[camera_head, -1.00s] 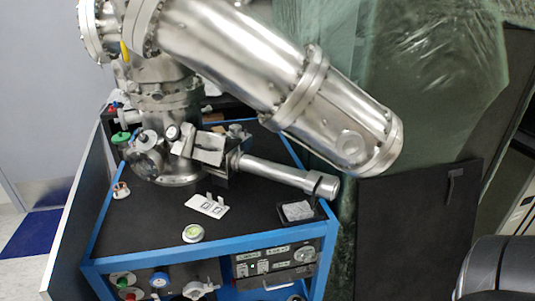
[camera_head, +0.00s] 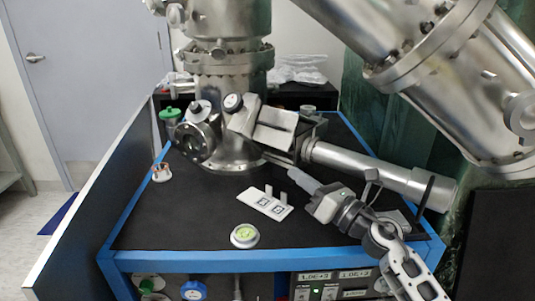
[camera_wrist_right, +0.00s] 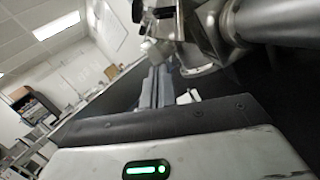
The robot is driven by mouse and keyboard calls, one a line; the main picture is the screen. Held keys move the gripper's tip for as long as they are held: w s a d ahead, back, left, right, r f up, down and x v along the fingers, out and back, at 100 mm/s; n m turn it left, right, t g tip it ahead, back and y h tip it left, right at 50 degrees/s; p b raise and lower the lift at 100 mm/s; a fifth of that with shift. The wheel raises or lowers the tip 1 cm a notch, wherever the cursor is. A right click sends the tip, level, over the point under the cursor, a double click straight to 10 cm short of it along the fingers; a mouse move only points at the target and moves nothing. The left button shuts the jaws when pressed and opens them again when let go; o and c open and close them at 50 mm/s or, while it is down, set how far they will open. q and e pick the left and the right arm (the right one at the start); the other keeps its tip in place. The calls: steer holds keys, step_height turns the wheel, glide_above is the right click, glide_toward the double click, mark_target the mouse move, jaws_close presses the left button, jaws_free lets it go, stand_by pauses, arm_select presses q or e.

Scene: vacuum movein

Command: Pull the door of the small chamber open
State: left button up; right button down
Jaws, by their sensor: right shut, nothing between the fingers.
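The steel vacuum vessel (camera_head: 228,115) stands at the back of the black-topped bench in the head view. At its base sit a round flanged port (camera_head: 195,142) and a blocky metal piece (camera_head: 272,132) with a slanted plate. I cannot tell for sure which part is the small chamber's door. My right gripper (camera_head: 288,173) reaches in from the lower right, its fingers pointing up and left, just below the blocky piece. In the right wrist view its fingers (camera_wrist_right: 156,85) are together and empty, with metal fittings (camera_wrist_right: 195,50) close ahead. My left gripper is out of view.
A steel tube (camera_head: 365,168) runs right from the vessel, just above my right arm. A white plate with two upright tabs (camera_head: 265,203) and a round green-topped dial (camera_head: 245,235) are on the bench. A blue frame (camera_head: 200,262) edges the bench.

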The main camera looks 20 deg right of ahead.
mark_target(271, 138)
steer(key=p+x, duration=0.1)
steer(key=x, duration=0.2)
steer(key=d+r+x, duration=0.1)
steer(key=x, duration=0.3)
steer(key=r+p+x, duration=0.1)
steer(key=x, duration=0.2)
steer(key=shift+w+r+p, duration=0.15)
steer(key=shift+w+p, duration=0.15)
steer(key=shift+w, duration=0.1)
steer(key=shift+r, duration=0.25)
steer(key=shift+w+d+r, duration=0.1)
steer(key=shift+d, duration=0.05)
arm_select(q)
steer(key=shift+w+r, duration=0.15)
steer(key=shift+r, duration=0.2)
